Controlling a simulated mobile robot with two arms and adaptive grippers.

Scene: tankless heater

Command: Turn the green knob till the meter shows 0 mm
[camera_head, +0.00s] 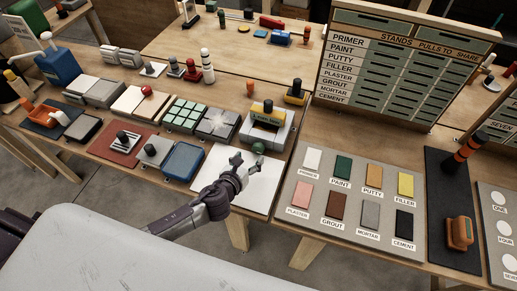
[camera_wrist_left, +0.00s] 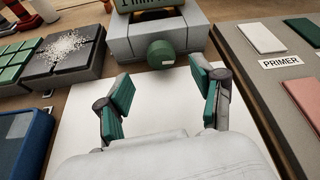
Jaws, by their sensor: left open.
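The green knob (camera_head: 258,148) is on the front of a grey device with a yellow-framed dark top part (camera_head: 267,112). In the left wrist view the knob (camera_wrist_left: 160,54) is round and stands straight ahead, between the fingertips in the picture and beyond them. The device's grey body (camera_wrist_left: 185,35) shows behind it. Its dark green panel (camera_wrist_left: 150,4) is cut off at the top, and no meter value can be read. My left gripper (camera_head: 240,166) is open and empty in front of the knob, over a white sheet. Its green-padded fingers (camera_wrist_left: 158,88) are apart. My right gripper is not in view.
A sample board (camera_head: 352,205) with coloured tiles lies close on the right. A blue tray (camera_head: 183,161) and a speckled dark block (camera_head: 218,124) are on the left. A tall label board (camera_head: 400,65) stands behind. The white sheet (camera_head: 262,185) is bare.

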